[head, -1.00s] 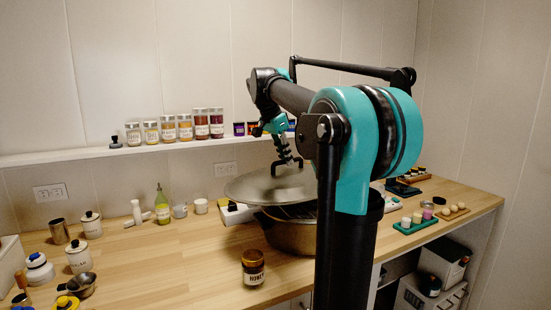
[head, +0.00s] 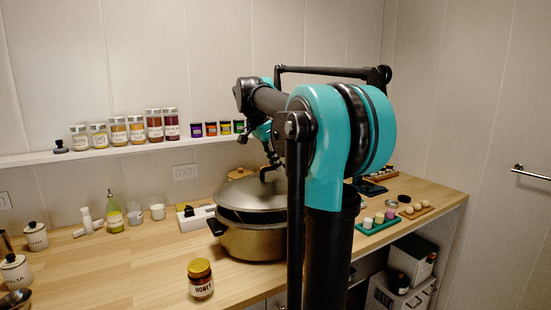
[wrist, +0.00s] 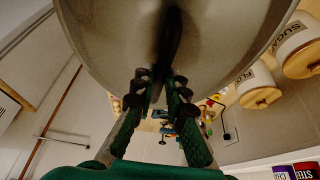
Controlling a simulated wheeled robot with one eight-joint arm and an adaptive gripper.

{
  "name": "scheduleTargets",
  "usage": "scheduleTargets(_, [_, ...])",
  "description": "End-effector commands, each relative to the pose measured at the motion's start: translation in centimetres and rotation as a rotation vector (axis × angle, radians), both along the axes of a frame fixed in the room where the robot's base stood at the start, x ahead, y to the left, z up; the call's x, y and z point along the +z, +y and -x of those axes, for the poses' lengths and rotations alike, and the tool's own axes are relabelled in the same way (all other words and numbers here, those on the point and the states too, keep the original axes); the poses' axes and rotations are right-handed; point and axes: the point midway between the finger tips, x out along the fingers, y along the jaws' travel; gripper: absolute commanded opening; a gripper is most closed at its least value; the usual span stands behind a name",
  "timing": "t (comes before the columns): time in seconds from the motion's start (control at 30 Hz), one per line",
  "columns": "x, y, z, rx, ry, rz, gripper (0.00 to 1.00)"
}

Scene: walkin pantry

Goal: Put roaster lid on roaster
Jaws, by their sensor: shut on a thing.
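The grey roaster lid (head: 248,194) is over the roaster (head: 255,243), a large brass-coloured pot on the wooden counter. A dark band shows between the lid's rim and the pot at the front left; I cannot tell whether the lid touches the pot. A dark side handle (head: 216,227) sticks out at the pot's left. My gripper (head: 268,172) is shut on the lid's dark top handle. The wrist view shows the fingers (wrist: 158,82) around the handle (wrist: 168,45), with the lid's surface filling the top. My arm hides the pot's right side.
A honey jar (head: 200,279) stands in front and left of the roaster. A white device (head: 195,214) sits behind it at the left. A green tray (head: 378,222) with small cups lies to the right. Spice jars line the wall shelf (head: 120,149). The counter's left middle is clear.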

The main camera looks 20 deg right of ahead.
Motion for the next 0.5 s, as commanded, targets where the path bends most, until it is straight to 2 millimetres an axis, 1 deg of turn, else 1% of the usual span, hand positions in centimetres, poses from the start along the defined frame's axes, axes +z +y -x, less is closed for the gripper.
scheduleTargets(0.3, [-2.4, 0.0, 0.0, 0.0, 0.0, 0.001, 0.0])
scheduleTargets(0.5, [-3.4, 0.0, 0.0, 0.0, 0.0, 0.001, 0.0])
